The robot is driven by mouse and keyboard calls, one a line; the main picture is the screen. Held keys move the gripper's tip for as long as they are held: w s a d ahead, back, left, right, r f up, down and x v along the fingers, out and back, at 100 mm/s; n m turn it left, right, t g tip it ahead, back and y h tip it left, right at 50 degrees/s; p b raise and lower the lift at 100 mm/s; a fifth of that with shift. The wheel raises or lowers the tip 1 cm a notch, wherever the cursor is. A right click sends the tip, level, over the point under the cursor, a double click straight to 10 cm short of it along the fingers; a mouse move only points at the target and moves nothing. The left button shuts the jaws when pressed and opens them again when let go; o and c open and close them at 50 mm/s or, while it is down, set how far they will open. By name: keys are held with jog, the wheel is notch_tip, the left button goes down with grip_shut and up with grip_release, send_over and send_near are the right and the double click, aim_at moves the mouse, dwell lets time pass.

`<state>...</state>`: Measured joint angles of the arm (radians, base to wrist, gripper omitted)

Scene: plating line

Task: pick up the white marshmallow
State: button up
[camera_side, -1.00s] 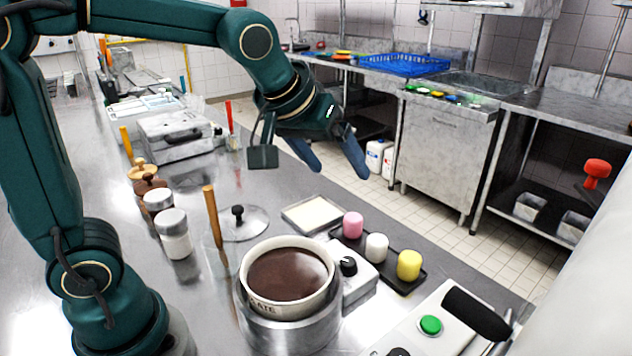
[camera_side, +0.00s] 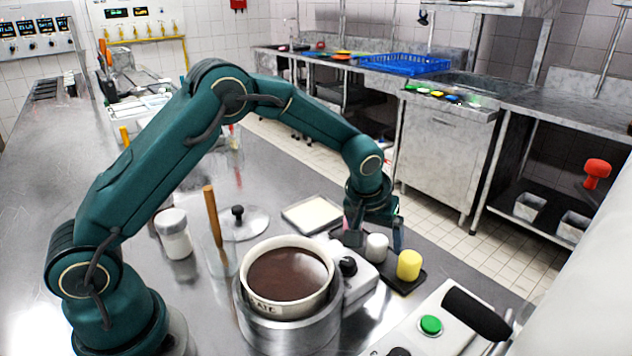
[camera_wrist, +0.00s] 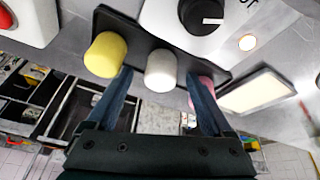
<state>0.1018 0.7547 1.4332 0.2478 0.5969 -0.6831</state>
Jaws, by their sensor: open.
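The white marshmallow (camera_side: 376,247) stands on a black tray (camera_side: 408,285), between the yellow marshmallow (camera_side: 409,265) and the pink one, which is mostly hidden behind my gripper in the side view. My gripper (camera_side: 374,243) is open, low over the tray, with its fingers at about the marshmallow's height. In the wrist view the white marshmallow (camera_wrist: 160,70) shows between and beyond the two fingertips of my gripper (camera_wrist: 160,80). The yellow marshmallow (camera_wrist: 106,54) is left of it. The pink marshmallow (camera_wrist: 200,88) is partly covered by the right finger.
A pot of chocolate (camera_side: 288,274) in a metal warmer stands left of the tray, with a knobbed control box (camera_side: 358,283) between. A square white-topped plate (camera_side: 312,214) lies behind. A device with a green button (camera_side: 431,325) is at the front right.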

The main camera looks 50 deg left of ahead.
jog(key=shift+x, duration=0.85)
jog(key=c, duration=0.9)
jog(key=shift+o, duration=0.2)
jog(key=shift+r, duration=0.15)
